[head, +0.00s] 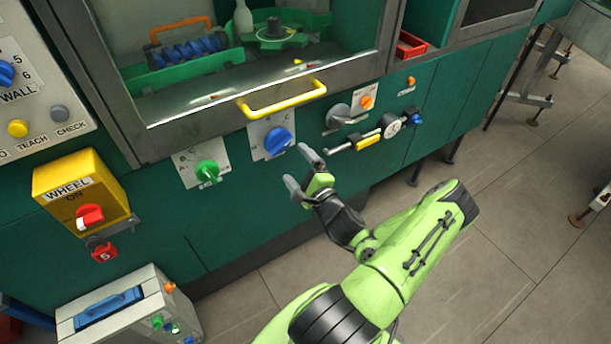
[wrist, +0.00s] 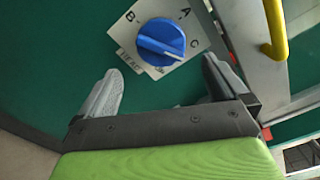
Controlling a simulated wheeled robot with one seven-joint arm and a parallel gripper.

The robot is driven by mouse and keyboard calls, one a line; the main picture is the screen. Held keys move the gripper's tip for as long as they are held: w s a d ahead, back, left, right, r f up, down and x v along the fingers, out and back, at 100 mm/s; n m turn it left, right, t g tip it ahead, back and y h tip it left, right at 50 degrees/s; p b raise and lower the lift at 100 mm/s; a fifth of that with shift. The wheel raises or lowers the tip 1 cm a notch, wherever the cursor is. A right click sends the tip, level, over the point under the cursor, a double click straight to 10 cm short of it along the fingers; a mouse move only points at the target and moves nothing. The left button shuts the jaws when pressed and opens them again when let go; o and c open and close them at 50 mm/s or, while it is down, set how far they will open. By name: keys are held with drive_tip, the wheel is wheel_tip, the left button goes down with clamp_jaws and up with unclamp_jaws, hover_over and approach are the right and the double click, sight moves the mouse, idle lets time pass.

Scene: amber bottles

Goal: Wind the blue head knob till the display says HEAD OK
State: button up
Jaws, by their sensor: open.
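The blue head knob (head: 278,141) sits on a pale plate on the green machine front. In the wrist view the blue knob (wrist: 160,42) has a ridge across its face, and its plate (wrist: 196,32) bears the letters A, B and C and a HEAD label. My gripper (head: 302,168) is open and empty, just below and right of the knob in the head view. In the wrist view my gripper (wrist: 160,82) has its two fingers spread, with the knob beyond the tips and between them. The fingers look apart from the knob. I cannot make out a display.
A green knob (head: 207,172) is on a plate to the left. A yellow handle (head: 283,99) sticks out above the knob. A yellow WHEEL box (head: 80,190) is far left.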

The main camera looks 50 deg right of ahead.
drive_tip(key=p+v, duration=0.3)
drive_tip(key=v, duration=0.1)
drive_tip(key=shift+s+a, duration=0.1)
drive_tip(key=shift+s, duration=0.1)
idle(0.3)
